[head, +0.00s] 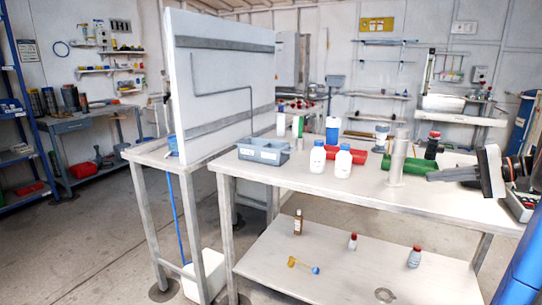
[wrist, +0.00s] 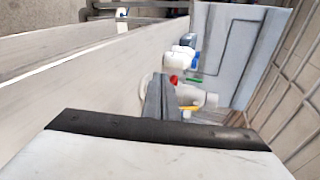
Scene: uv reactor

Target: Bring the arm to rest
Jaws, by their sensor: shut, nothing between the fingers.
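My gripper (head: 446,175) is at the right of the head view, over the right part of the white workbench (head: 290,178). Its dark fingers point left, towards a grey metal cylinder (head: 397,160) standing on the bench. In the wrist view, the fingers of my gripper (wrist: 160,95) are together, with nothing visible held. The wrist picture is tilted, and the fingers point towards several bench items. A blue link of my arm shows at the lower right of the head view.
Near the gripper lie a green holder (head: 408,169) and a dark bottle with a red cap (head: 433,146). White bottles (head: 343,161) and a grey-blue bin (head: 263,151) stand farther left. A tall white panel (head: 215,85) rises behind. The lower shelf (head: 330,260) holds small bottles.

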